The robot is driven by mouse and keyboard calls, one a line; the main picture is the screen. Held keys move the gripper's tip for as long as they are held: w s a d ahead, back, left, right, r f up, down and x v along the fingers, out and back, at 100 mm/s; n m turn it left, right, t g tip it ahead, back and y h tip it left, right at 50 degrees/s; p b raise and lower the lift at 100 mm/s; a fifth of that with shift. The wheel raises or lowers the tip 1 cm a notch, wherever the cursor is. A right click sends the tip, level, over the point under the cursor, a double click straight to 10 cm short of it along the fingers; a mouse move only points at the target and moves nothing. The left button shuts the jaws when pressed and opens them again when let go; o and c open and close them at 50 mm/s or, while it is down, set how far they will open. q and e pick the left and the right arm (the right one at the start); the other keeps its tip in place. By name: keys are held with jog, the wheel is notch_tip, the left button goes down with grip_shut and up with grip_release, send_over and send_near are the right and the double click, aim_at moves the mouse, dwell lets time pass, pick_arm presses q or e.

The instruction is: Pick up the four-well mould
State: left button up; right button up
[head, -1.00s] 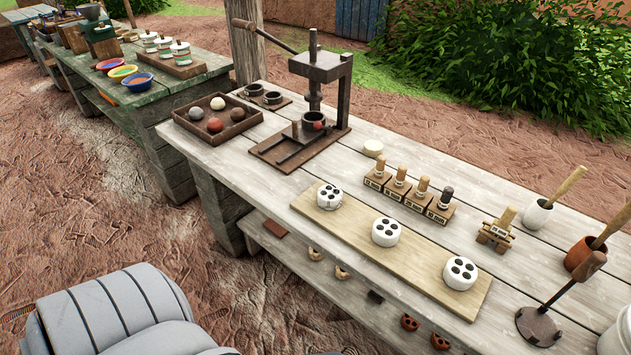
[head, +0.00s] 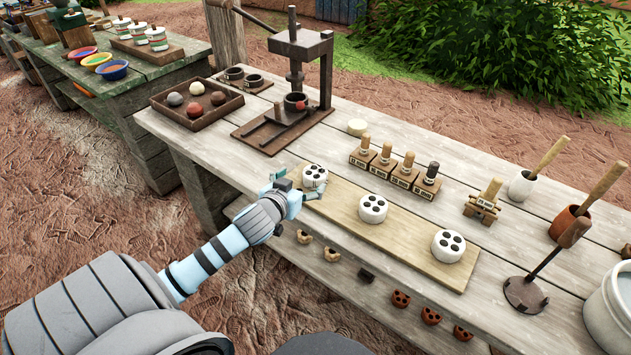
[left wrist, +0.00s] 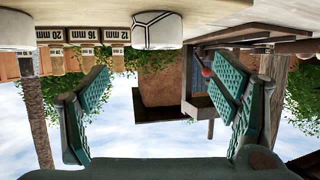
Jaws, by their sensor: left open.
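Three white round moulds with dark wells in their tops stand in a row on a pale board (head: 408,232): a left one (head: 315,175), a middle one (head: 373,208) and a right one (head: 448,245). I cannot surely tell their well counts apart. My left gripper (head: 299,191) is open and empty at the board's near left end, close to the left mould. In the left wrist view, which looks upside down, a white mould (left wrist: 157,30) shows beyond the gap between the spread green-padded fingers (left wrist: 160,85). Another white mould (left wrist: 15,30) is at the left edge. My right gripper is out of view.
Behind the board stand several wooden-handled stamps on labelled blocks (head: 395,173). A dark press (head: 297,85) and a tray of balls (head: 197,104) are to the left. Mortars with pestles (head: 526,187) are at the right. Small brown pieces (head: 400,299) lie on the lower shelf.

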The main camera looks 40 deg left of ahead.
aim_at(313, 176)
pick_arm(q)
jog(key=x, duration=0.3)
jog(key=b+x, duration=0.1)
jog(key=x, duration=0.1)
jog(key=b+x, duration=0.1)
jog(key=x, duration=0.2)
jog(key=shift+w+d+f, duration=0.2)
jog(key=shift+d+f, duration=0.05)
jog(key=shift+f, duration=0.25)
jog(key=shift+s+r, duration=0.1)
jog(key=c, duration=1.4)
jog(key=shift+c, duration=0.2)
jog(key=shift+r, duration=0.1)
